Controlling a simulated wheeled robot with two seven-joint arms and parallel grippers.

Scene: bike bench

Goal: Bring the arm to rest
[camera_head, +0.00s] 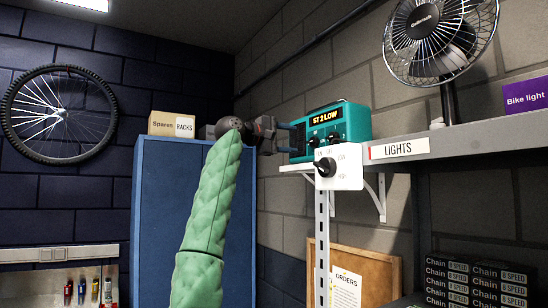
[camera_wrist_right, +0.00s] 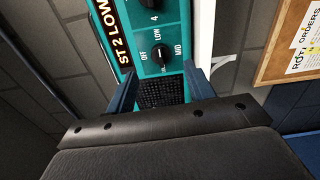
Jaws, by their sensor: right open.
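My right arm, in a padded green sleeve (camera_head: 205,215), rises from the bottom of the head view. Its right gripper (camera_head: 298,139) is open beside the left end of a teal radio (camera_head: 357,120) whose display reads "ST 2 LOW". In the right wrist view the two blue fingers (camera_wrist_right: 160,88) stand apart in front of the teal face (camera_wrist_right: 178,35). A black knob (camera_wrist_right: 160,54) with OFF, LOW and MID marks shows just beyond them, with nothing seen held. I cannot tell whether the fingertips touch the radio. My left gripper is not in view.
A white plate with a knob (camera_head: 345,172) is below the radio. A grey shelf (camera_head: 450,142) with a fan (camera_head: 440,42) and purple box (camera_head: 525,97) is at right. A blue cabinet (camera_head: 155,220) stands behind my arm. A cork board (camera_head: 375,272) hangs low.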

